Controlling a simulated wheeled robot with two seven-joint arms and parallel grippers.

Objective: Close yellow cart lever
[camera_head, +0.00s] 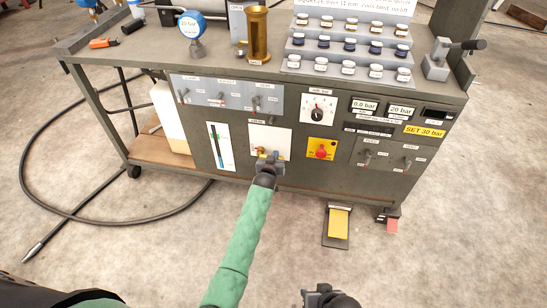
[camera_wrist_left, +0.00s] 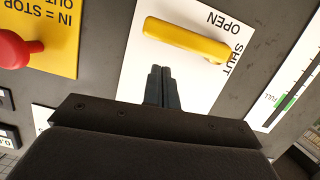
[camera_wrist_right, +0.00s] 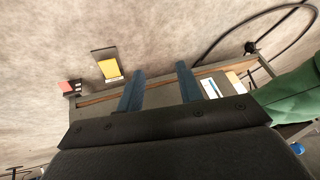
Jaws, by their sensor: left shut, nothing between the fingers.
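The yellow lever (camera_wrist_left: 185,40) sits on a white plate (camera_wrist_left: 135,68) in the left wrist view. The plate bears the words OPEN and SHUT, and one end of the lever lies beside SHUT. In the head view my left gripper (camera_head: 268,158) is in front of the white plate (camera_head: 284,137) and mostly hides the lever. In the left wrist view the left gripper (camera_wrist_left: 160,70) is shut and empty, its tips just beside the lever's long side; I cannot tell whether they touch. My right gripper (camera_wrist_right: 160,68) is open and empty, away from the cart; it shows at the head view's bottom edge (camera_head: 325,294).
A red button on a yellow plate (camera_head: 321,149) is right of the lever plate, and a level gauge (camera_head: 220,146) is left. The grey cart carries several switches. A yellow pedal (camera_head: 338,223) lies on the floor. A black hose (camera_head: 50,205) loops at left.

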